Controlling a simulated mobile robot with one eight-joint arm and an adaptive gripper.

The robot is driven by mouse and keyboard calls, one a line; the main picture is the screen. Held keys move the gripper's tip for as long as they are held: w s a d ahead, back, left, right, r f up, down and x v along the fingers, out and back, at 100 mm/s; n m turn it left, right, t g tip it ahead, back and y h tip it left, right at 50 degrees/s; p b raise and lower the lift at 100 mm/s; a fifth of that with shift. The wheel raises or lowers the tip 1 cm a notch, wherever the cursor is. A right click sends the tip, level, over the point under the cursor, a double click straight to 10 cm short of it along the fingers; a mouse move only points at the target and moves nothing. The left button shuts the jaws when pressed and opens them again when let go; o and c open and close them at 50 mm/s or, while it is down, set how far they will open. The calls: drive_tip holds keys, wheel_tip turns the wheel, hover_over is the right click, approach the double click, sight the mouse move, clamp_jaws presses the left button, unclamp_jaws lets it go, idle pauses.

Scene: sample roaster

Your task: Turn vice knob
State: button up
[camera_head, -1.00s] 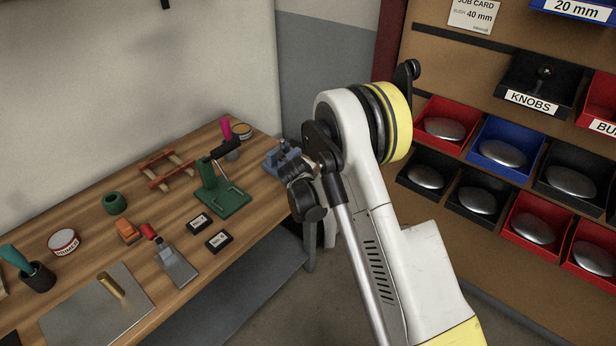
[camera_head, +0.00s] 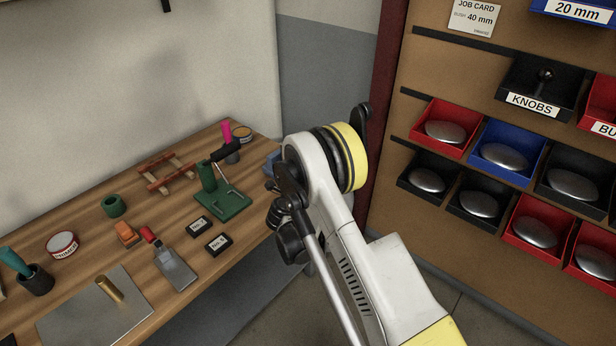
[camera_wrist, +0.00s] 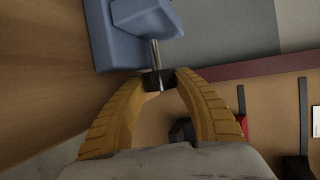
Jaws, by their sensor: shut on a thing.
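The vice is blue. In the wrist view its body (camera_wrist: 115,35) fills the top left, and a bright metal screw runs from it to a dark vice knob (camera_wrist: 153,82). My gripper (camera_wrist: 160,79) has its yellow fingers on either side of the knob and is shut on it. In the head view only a small part of the blue vice (camera_head: 270,163) shows at the bench's right end, behind my arm. The knob and my fingers are hidden there.
The wooden bench (camera_head: 75,205) holds a green stand (camera_head: 222,203), small black boxes (camera_head: 218,243), a red-handled scraper (camera_head: 175,268) and a metal plate (camera_head: 70,315). A bin wall with a black KNOBS bin (camera_head: 535,103) stands to the right.

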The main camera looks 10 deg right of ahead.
drive_tip(key=o, duration=1.2)
drive_tip(key=shift+d, duration=0.1)
